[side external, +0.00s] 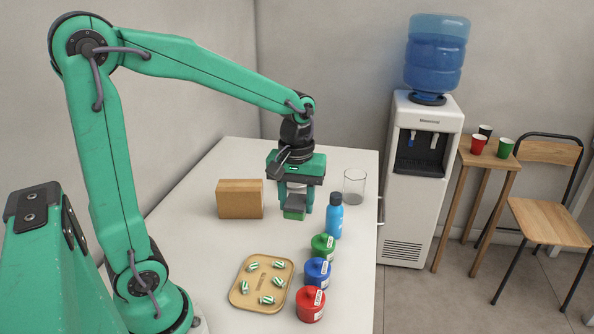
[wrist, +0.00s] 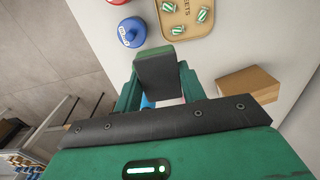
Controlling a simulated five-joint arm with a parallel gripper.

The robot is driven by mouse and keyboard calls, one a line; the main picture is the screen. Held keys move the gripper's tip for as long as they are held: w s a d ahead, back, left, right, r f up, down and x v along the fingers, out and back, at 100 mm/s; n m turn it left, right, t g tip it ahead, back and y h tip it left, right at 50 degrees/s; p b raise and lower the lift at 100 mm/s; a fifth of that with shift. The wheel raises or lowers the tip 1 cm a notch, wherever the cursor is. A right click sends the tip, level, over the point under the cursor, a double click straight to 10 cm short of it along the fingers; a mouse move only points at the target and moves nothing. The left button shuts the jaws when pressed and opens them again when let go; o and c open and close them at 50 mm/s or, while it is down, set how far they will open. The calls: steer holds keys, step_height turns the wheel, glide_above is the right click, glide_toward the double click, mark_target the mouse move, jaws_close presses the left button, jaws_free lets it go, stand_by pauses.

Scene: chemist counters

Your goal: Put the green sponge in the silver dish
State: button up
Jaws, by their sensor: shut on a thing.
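My gripper (side external: 296,207) is low over the white counter, between the cardboard-brown block and the blue bottle. It is shut on a small green block, which I take to be the green sponge (side external: 294,214); its green edge also shows at the fingertips in the wrist view (wrist: 154,51). A dark grey face below that edge fills the space between the fingers (wrist: 157,78) there. I cannot tell whether the sponge touches the counter. I see no silver dish in either view.
A brown block (side external: 240,198) stands left of my gripper. A blue bottle (side external: 334,218) and a glass beaker (side external: 354,188) stand right. Green (side external: 323,248), blue (side external: 317,272) and red (side external: 311,304) jars line the right edge near a tan tray (side external: 239,294) of tablets. The counter's left part is clear.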

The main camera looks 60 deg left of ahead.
steer(key=shift+r, duration=0.7)
steer(key=w+a, duration=2)
steer(key=a+f, duration=0.7)
steer(key=f, duration=0.1)
steer(key=s+a+f, duration=0.1)
steer(key=a+f, duration=0.3)
steer(key=shift+a+f, duration=0.15)
steer(key=shift+a, duration=0.2)
steer(key=shift+f, duration=0.1)
steer(key=shift+f, duration=1.9)
steer(key=shift+f, duration=0.35)
